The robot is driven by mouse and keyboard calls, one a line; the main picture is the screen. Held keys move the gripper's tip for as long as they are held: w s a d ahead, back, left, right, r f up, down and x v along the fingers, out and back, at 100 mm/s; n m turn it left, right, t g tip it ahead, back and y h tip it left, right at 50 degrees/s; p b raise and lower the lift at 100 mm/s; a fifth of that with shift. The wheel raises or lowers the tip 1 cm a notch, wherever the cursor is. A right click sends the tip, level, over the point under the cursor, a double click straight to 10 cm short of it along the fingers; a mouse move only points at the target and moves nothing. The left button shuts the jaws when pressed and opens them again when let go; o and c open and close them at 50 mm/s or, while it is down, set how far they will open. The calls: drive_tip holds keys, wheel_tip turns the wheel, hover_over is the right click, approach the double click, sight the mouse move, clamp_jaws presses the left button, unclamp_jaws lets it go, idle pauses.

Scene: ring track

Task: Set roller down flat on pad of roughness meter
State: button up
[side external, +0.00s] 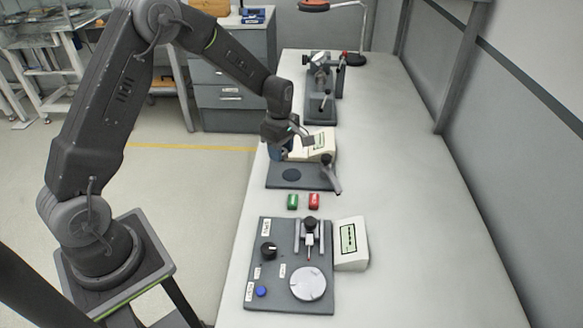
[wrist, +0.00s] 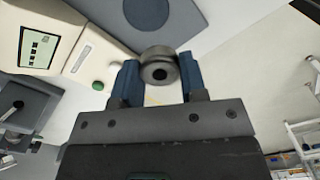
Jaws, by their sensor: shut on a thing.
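My gripper (wrist: 158,76) has blue fingers shut on a short grey metal roller (wrist: 160,52) with a dark hole in its end face. In the side view my gripper (side external: 283,149) is above the back part of the middle instrument, which appears to be the roughness meter (side external: 276,184). The roller cannot be made out there. The dark round pad (side external: 291,174) on the meter's grey base is empty. It also shows in the wrist view (wrist: 147,11), beyond the roller and apart from it. The cream display box (side external: 323,142) is partly behind the gripper.
A black-ended probe arm (side external: 333,178) stands at the base's right side. A nearer instrument has a pale disc (side external: 308,284); another stands behind (side external: 322,95). The bench's right side is clear.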

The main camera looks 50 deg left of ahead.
sight(291, 175)
drive_tip(key=shift+w+d+f, duration=0.4)
drive_tip(key=shift+d+f, duration=0.05)
drive_tip(key=shift+d, duration=0.15)
drive_tip(key=shift+w+d+f, duration=0.4)
drive_tip(key=shift+d+f, duration=0.05)
drive_tip(key=shift+d, duration=0.15)
drive_tip(key=shift+f, duration=1.95)
drive_tip(key=shift+f, duration=0.1)
drive_tip(key=o, duration=1)
